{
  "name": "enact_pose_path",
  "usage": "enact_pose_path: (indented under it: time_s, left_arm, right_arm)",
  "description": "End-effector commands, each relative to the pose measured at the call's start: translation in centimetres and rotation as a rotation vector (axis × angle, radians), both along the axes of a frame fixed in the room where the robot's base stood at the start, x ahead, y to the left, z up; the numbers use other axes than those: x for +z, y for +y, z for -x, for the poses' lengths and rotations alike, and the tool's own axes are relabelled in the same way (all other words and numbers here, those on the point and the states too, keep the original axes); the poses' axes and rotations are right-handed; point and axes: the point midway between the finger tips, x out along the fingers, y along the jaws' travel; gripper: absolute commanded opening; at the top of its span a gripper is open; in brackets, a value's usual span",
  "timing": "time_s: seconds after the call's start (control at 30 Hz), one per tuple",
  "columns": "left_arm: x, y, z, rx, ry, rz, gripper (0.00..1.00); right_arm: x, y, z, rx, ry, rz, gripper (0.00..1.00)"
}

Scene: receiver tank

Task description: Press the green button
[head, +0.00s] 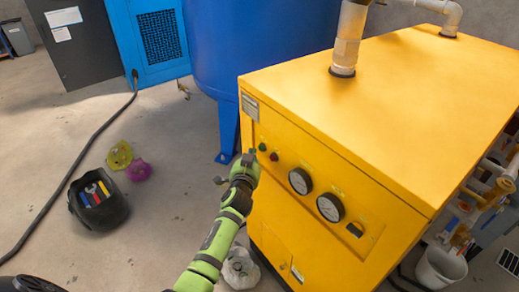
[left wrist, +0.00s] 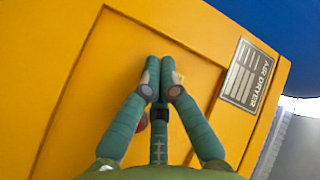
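The green button (head: 262,147) is a small dark green knob at the upper left of the yellow air dryer's front panel in the head view. A red button (head: 274,157) sits just to its right. My left gripper (head: 251,153) is close beside the green button, on its left; I cannot tell whether they touch. In the left wrist view my left gripper (left wrist: 161,68) has its fingertips together, with nothing seen between them, in front of the yellow panel. Part of the red button (left wrist: 143,122) shows behind a finger there. The green button does not show in that view. My right gripper is out of view.
The yellow air dryer (head: 400,85) has two round gauges (head: 300,181) right of the buttons. A blue tank (head: 260,45) stands behind it. A black container of tools (head: 98,205) and a cable (head: 60,190) lie on the floor at left. A white bag (head: 240,268) is below my arm.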

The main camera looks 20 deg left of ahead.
Motion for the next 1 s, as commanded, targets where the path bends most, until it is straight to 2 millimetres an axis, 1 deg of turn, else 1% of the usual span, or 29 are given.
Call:
enact_pose_path:
  time_s: [0.13, 0.47, 1.0]
  left_arm:
    - [-0.09, -0.29, -0.47, 0.000, 0.000, 0.001, 0.00]
    - [-0.01, -0.33, -0.51, 0.000, 0.000, 0.000, 0.00]
    - [-0.09, -0.63, -1.00, -0.001, 0.000, 0.001, 0.00]
  right_arm:
    - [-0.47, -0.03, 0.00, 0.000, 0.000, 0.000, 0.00]
    - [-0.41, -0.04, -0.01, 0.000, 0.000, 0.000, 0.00]
    - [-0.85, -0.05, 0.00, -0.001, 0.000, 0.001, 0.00]
